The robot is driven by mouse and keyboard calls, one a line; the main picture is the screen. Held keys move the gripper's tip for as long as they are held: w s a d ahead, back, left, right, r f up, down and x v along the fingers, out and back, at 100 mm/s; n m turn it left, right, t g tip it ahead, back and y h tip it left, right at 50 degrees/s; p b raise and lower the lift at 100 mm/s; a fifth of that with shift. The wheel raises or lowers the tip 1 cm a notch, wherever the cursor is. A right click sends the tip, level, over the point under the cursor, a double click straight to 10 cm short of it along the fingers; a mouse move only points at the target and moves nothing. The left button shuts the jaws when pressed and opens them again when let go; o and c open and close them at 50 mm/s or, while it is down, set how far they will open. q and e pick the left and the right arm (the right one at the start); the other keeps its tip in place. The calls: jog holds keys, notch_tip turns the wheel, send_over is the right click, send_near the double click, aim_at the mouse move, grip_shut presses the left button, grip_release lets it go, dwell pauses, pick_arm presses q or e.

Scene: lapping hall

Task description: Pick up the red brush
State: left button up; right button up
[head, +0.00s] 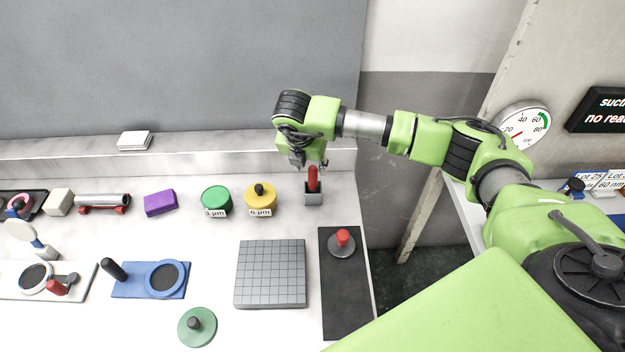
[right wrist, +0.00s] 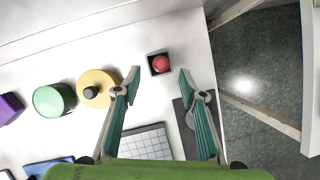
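The red brush (head: 313,179) stands upright in a small dark grey holder (head: 313,198) at the back right of the white table. In the right wrist view the brush (right wrist: 160,63) shows from above as a round red top in its square holder. My right gripper (head: 309,165) is above the brush in the head view. In the right wrist view its two fingers (right wrist: 158,80) are spread apart, with the brush between and slightly beyond the tips. Nothing is between the fingers' grip. My left gripper is not in view.
A yellow tin (head: 261,200) and a green tin (head: 216,202) stand left of the holder. A grey gridded plate (head: 270,275) and a black mat (head: 345,300) bearing a red-knobbed disc (head: 342,243) lie in front. The table's right edge is close by.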

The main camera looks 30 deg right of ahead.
aim_at(312, 169)
jog(key=shift+w+d+f, duration=0.1)
jog(key=shift+f, duration=0.25)
jog(key=p+x, duration=0.1)
jog(key=x, duration=0.1)
jog(key=p+x, duration=0.1)
jog(key=x, duration=0.1)
jog(key=shift+w+d+f+p, duration=0.2)
jog(key=shift+d+p, duration=0.1)
jog(key=shift+p, duration=0.1)
jog(key=shift+w+f, duration=0.1)
jog(key=shift+f, duration=0.3)
grip_shut()
